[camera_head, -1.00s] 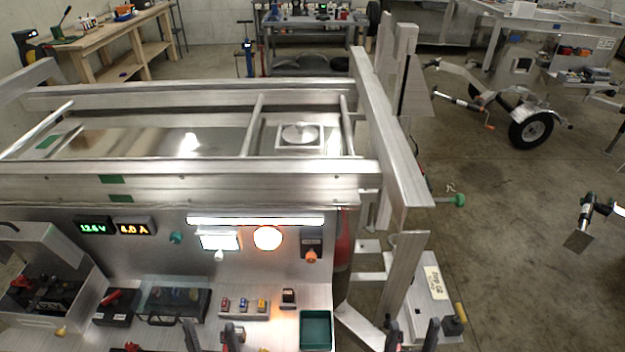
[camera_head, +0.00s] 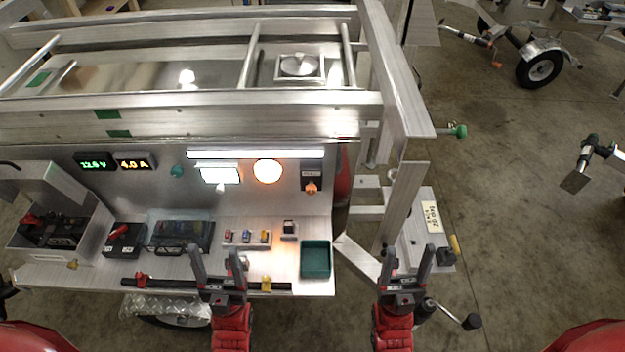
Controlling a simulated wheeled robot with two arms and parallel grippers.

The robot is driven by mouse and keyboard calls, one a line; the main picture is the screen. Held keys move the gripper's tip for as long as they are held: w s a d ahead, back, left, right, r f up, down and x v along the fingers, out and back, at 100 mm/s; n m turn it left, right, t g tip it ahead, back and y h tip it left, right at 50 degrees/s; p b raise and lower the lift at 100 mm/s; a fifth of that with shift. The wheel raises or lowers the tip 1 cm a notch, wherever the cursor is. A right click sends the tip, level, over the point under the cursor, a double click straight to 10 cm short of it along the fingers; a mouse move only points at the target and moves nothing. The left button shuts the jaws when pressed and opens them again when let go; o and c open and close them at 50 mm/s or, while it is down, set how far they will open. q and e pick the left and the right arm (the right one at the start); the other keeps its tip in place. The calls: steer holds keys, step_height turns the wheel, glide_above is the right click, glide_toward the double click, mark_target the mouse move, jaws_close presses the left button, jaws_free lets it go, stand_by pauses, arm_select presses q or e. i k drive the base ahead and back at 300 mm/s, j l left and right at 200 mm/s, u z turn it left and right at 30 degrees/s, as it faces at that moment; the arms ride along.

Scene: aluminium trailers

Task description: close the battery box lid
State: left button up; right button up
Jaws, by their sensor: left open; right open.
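The battery box (camera_head: 85,254) is an aluminium box at the left end of the trailer's shelf. Its lid (camera_head: 45,186) stands raised above it, and a dark battery with red and black parts (camera_head: 52,230) shows inside. My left gripper (camera_head: 217,256) is open and empty in front of the shelf, well to the right of the box. My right gripper (camera_head: 407,256) is open and empty, further right, beyond the shelf's right end.
On the shelf are a black switch block (camera_head: 124,239), a dark clear-topped case (camera_head: 180,235), small coloured fuses (camera_head: 247,237) and a green tray (camera_head: 316,259). A dark bar (camera_head: 180,283) runs along the front edge. Lit displays (camera_head: 113,162) are on the back panel.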

mark_target(36, 174)
steer(key=u, duration=1.75)
steer(key=i+j, duration=0.4)
steer(key=j, duration=0.15)
steer(key=i+j, duration=0.4)
steer(key=j, duration=0.1)
